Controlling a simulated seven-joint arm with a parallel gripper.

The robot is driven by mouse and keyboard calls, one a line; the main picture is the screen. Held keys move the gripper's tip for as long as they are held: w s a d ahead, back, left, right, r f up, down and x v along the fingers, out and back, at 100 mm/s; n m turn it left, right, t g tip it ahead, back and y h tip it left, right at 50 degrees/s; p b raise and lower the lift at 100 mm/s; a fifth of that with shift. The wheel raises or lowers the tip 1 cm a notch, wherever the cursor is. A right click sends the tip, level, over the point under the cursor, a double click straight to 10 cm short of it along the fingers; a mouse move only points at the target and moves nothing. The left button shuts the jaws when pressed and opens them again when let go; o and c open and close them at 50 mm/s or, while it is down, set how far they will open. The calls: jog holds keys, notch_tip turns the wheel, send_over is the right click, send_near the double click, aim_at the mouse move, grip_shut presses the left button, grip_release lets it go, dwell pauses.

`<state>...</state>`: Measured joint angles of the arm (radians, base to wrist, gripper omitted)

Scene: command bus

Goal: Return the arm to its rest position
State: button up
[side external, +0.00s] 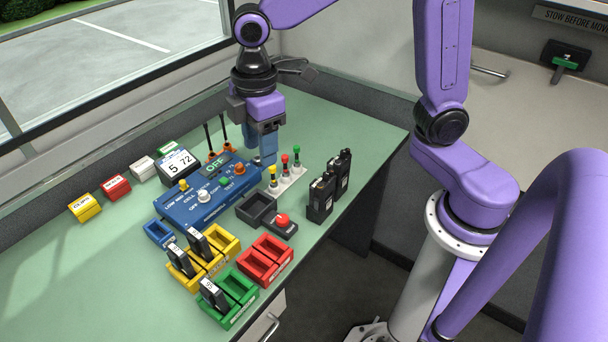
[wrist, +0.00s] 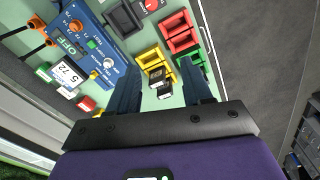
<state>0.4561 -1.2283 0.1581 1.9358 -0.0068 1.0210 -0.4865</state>
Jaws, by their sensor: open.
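My gripper (side external: 267,160) points down over the green bench, near the back right end of the blue control panel (side external: 178,213). In the side view its fingers overlap the panel's end, and I cannot tell how high above it they are. In the wrist view the gripper (wrist: 160,72) has its two dark blue fingers apart, with nothing held between them. The yellow tray (wrist: 150,59) shows between and beyond the fingers. The blue panel lies to the left in that view.
Two black radios (side external: 320,199) stand right of three coloured-top plungers (side external: 284,170). Red (side external: 281,265) and green (side external: 236,318) trays sit at the front edge, near a red-button box (side external: 283,220). A display (side external: 178,164) stands behind the panel.

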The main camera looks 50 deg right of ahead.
jog(key=s+d+f+m, duration=0.1)
jog(key=s+d, duration=0.4)
jog(key=s, duration=0.4)
jog(key=s+d+f, duration=0.1)
jog(key=s+d, duration=0.5)
jog(key=s, duration=0.4)
jog(key=shift+d+m, duration=0.15)
jog(key=shift+m, duration=0.25)
jog(key=shift+f, duration=0.1)
